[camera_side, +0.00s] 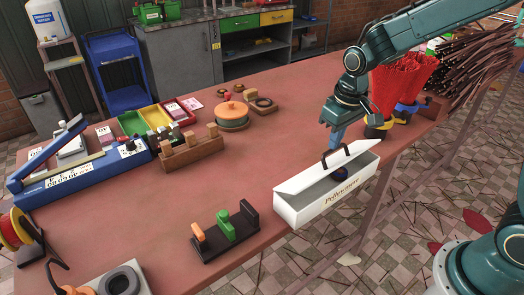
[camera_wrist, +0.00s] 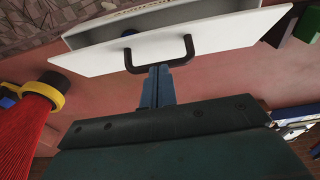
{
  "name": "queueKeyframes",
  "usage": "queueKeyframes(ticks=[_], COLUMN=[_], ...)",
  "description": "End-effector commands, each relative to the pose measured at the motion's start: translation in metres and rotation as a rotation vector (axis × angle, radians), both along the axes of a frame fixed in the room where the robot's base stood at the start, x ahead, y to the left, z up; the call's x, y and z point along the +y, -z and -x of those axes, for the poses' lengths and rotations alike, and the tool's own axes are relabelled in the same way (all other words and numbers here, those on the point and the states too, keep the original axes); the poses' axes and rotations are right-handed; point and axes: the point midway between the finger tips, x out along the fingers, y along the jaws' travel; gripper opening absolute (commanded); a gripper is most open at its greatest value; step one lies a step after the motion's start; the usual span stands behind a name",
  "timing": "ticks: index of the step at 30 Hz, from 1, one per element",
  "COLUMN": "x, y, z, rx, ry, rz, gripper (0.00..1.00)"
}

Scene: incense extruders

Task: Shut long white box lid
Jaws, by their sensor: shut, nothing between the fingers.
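The long white box (camera_side: 322,203) sits near the front edge of the red table, with dark lettering on its front wall. Its white lid (camera_side: 310,172) is part open, tilted up, and a dark gap shows between lid and front wall. A round dark blue item (camera_side: 340,174) shows in the gap. A black handle (camera_side: 335,156) stands on the lid. My gripper (camera_side: 336,142) is shut and empty, just behind the lid near the handle. In the wrist view, my gripper's fingers (camera_wrist: 158,76) are together beside the handle (camera_wrist: 160,58); whether they touch the lid (camera_wrist: 215,42) I cannot tell.
Red incense bundles (camera_side: 400,80) stand right of my gripper. A black rack with green and orange pieces (camera_side: 225,232) is left of the box. A wooden block stand (camera_side: 190,150) and a blue long device (camera_side: 80,172) lie farther left. The table between is clear.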

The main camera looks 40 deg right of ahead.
Motion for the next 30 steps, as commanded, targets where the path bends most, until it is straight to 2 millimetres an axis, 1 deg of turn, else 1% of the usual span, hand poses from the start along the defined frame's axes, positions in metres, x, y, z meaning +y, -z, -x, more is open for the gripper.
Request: queueKeyframes(ticks=[7, 13, 21, 30], x=[0.000, 0.000, 0.000, 0.000], y=[0.004, 0.009, 0.022, 0.029], z=[0.011, 0.021, 0.038, 0.045], rx=[-0.086, -0.081, -0.080, -0.080], ry=[0.000, 0.000, 0.000, 0.000], rz=[0.000, 0.000, 0.000, 0.000], gripper=[0.00, 0.00, 0.00, 0.00])
